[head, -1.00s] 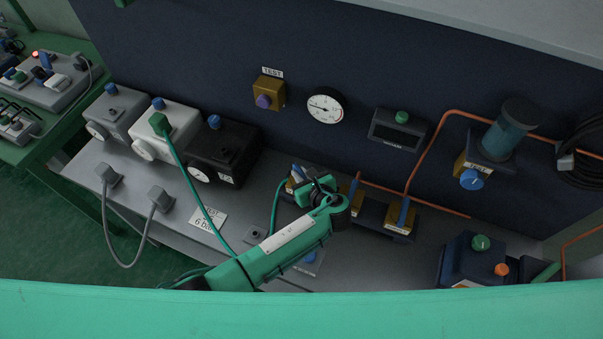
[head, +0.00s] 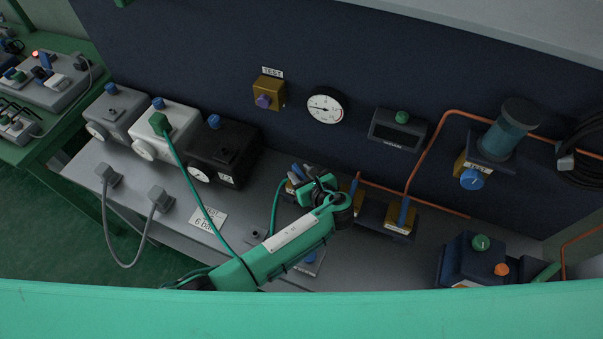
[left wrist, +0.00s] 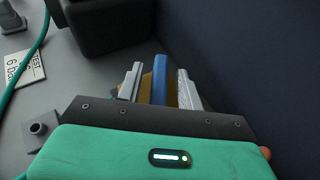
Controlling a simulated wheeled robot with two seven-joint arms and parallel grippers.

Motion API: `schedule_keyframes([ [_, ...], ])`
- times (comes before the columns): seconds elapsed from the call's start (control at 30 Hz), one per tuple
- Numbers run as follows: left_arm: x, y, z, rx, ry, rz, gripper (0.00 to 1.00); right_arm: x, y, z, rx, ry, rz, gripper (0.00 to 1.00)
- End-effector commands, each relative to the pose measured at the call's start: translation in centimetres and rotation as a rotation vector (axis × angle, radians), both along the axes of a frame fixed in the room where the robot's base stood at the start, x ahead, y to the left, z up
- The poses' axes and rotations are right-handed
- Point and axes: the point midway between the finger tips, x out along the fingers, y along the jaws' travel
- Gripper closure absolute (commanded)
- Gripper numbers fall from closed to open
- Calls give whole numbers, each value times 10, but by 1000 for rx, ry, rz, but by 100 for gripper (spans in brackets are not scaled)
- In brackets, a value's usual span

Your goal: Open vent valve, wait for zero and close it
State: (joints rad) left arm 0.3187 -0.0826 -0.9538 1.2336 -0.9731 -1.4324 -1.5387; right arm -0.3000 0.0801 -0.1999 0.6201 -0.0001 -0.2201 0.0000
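My left gripper (head: 304,178) is over the leftmost of a row of brass valves with blue levers. In the left wrist view, its two grey fingers stand on either side of an upright blue lever (left wrist: 159,80), with gaps visible on both sides. Brass (left wrist: 171,94) shows behind the lever. The middle valve lever (head: 353,187) and right valve lever (head: 404,212) stand to the right. I cannot read which valve is the vent. The round white gauge (head: 326,108) on the wall has its needle pointing left. My right gripper is not in view.
Grey, white and black damper boxes (head: 221,153) stand to the left on the grey bench. A green hose (head: 190,188) runs from the white box. A dark display (head: 398,129) and copper pipe (head: 437,132) are on the wall. A blue box (head: 467,258) stands at right.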

Motion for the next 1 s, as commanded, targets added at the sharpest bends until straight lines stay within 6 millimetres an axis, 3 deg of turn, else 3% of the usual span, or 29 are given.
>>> schedule_keyframes([
  [0.23, -19, -12, 6, -4, 1, -2, 63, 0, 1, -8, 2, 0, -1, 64],
  [0.7, -96, -58, 44, -3, 0, -1, 63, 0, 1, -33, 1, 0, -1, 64],
  [1.0, -110, -65, 53, 0, 0, 0, 63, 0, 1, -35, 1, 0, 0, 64],
])
